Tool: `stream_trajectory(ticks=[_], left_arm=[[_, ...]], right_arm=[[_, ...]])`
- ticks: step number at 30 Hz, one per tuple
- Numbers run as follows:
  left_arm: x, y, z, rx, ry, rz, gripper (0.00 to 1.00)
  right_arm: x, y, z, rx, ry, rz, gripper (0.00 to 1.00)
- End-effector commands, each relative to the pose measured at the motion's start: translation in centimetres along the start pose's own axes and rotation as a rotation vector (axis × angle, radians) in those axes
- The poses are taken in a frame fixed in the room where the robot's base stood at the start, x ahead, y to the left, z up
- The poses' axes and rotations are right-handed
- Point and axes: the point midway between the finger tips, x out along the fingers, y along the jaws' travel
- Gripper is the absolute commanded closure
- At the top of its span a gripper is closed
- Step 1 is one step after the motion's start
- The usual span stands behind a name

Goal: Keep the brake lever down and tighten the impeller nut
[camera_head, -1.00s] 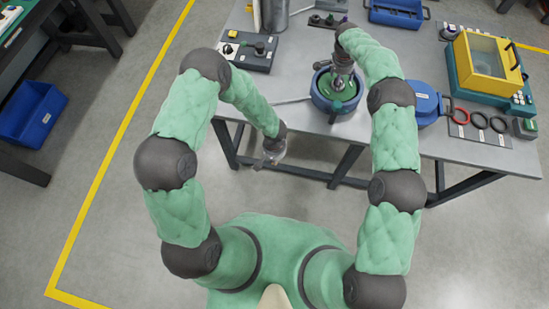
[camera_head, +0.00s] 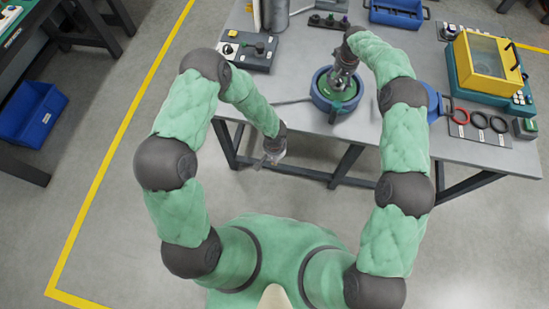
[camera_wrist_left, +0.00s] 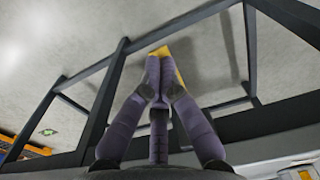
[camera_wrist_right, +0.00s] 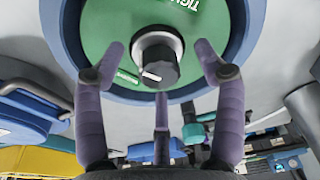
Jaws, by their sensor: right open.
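A round blue housing (camera_head: 318,98) with a green face sits near the table's front edge. In the right wrist view its green face (camera_wrist_right: 105,25) has a dark knob-like nut (camera_wrist_right: 157,62) on a pale ring at the centre. My right gripper (camera_head: 343,82) is above the housing. Its fingers (camera_wrist_right: 158,50) are open on either side of the nut, with gaps visible. A thin grey rod, likely the brake lever (camera_head: 291,101), sticks out left from the housing. My left gripper (camera_head: 265,163) hangs in front of the table edge, below and left of the rod, its fingertips (camera_wrist_left: 158,58) together and empty.
A control box (camera_head: 247,50) stands on the table (camera_head: 300,60) at left. A yellow chamber (camera_head: 488,62) and several rings on a dark mat (camera_head: 480,135) are at right. A blue tray (camera_head: 397,12) is at the back. A blue round part (camera_head: 433,103) is partly hidden by my right arm.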

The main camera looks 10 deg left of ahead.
Motion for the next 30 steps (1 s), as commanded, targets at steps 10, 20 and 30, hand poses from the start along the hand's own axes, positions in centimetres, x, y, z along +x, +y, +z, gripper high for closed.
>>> stream_trajectory(ticks=[10,20,30], left_arm=[[-0.02,0.01,-0.14,0.000,0.003,0.001,1.00],[-0.02,0.01,-0.14,0.000,0.003,0.001,1.00],[-0.02,0.01,-0.13,0.000,0.003,0.001,1.00]], right_arm=[[-0.02,0.11,-0.07,-0.327,0.002,-0.049,0.30],[0.01,0.04,-0.01,-0.534,0.000,-0.080,0.30],[-0.01,0.04,-0.03,-0.534,0.001,-0.080,0.72]])
